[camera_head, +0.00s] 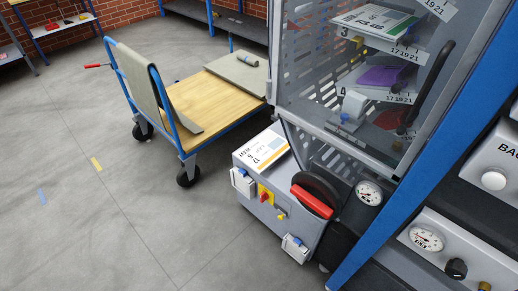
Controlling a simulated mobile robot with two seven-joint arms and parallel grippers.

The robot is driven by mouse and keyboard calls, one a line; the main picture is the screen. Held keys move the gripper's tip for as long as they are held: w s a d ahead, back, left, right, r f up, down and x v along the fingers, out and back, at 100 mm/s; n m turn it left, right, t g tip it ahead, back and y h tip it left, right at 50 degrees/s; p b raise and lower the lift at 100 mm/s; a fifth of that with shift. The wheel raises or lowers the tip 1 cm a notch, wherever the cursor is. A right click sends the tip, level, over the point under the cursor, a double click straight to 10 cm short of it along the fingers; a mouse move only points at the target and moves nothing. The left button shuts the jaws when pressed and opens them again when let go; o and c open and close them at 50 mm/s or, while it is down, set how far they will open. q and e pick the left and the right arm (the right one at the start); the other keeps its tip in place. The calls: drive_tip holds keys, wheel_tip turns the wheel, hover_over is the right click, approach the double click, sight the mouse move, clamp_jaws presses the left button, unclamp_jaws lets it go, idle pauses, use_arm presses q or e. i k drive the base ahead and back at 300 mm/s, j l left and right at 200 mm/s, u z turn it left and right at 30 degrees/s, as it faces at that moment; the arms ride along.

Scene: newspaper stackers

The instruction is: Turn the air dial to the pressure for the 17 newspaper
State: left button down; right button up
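A paper marked 17 (266,150) lies on top of the grey machine box (245,160) in the centre. A round white pressure gauge (427,239) sits on the grey panel at the lower right, with a black knob (456,269) beside it. A second white gauge (369,192) is on the machine near a black wheel with a red handle (311,201). The gauge needles and scales are too small to read. Neither of my grippers is in view.
A machine with a clear guard and stacked shelves (400,95) stands behind a blue post (420,165). A blue-framed cart (225,100) with a wooden deck stands left of it. A panel at right has a white button (494,180). The left floor is mostly clear.

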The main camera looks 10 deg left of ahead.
sight(455, 270)
drive_tip(key=u, duration=0.35)
drive_tip(key=z, duration=2.1)
